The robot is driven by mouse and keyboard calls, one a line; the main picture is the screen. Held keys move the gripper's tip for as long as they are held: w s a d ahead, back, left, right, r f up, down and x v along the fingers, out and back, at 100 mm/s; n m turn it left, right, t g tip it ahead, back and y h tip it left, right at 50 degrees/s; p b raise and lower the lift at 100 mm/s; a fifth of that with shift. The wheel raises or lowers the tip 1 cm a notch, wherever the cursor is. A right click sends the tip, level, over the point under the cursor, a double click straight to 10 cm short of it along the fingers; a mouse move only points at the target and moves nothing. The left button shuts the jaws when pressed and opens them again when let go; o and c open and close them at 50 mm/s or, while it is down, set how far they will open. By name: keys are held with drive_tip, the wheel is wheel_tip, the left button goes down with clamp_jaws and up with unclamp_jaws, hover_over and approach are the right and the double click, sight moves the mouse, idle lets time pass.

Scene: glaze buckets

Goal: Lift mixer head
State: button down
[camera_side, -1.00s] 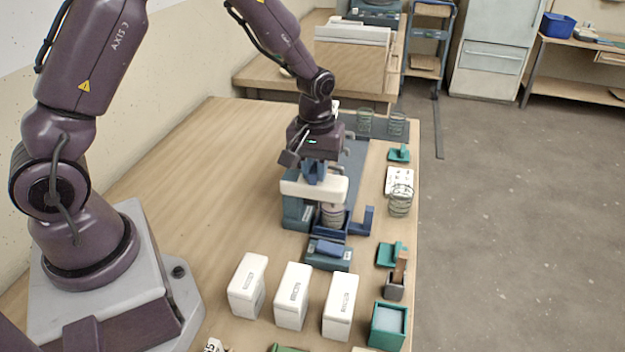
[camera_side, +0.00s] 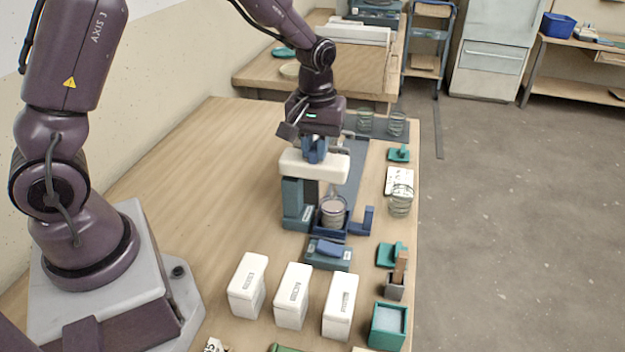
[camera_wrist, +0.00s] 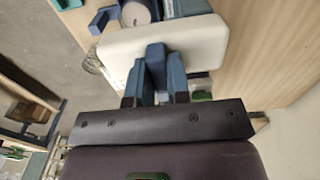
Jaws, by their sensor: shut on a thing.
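The mixer head (camera_side: 318,166) is a white block at the top of the blue-grey mixer stand (camera_side: 293,203). It is raised over a jar (camera_side: 333,212) that stands in a blue holder at the mixer's foot. A thin whisk hangs below the head into the jar's mouth. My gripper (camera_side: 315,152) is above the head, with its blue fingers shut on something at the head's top.
Three white labelled boxes (camera_side: 292,293) stand in front of the mixer. A blue-grey box (camera_side: 328,253) lies just before it. Green items (camera_side: 391,254), a teal box (camera_side: 388,325) and wire-bound jars (camera_side: 400,198) line the right edge. The table's left side is clear.

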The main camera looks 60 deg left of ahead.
drive_tip(key=c, duration=1.2)
unclamp_jaws()
drive_tip(key=shift+o, duration=0.2)
drive_tip(key=shift+r, duration=3.55)
drive_tip(key=shift+f+m, duration=0.1)
drive_tip(key=shift+m, duration=0.3)
drive_tip(key=s+d+r+m+t, duration=0.2)
drive_tip(key=s+r+m, duration=0.2)
drive_tip(key=s, duration=0.5)
drive_tip(key=s+d+r+m+t, duration=0.2)
drive_tip(key=s+r, duration=0.4)
drive_tip(key=s, duration=0.4)
drive_tip(key=shift+d+r+m+t, duration=0.15)
drive_tip(key=shift+r+m+t, duration=0.1)
drive_tip(key=shift+m+t, duration=0.7)
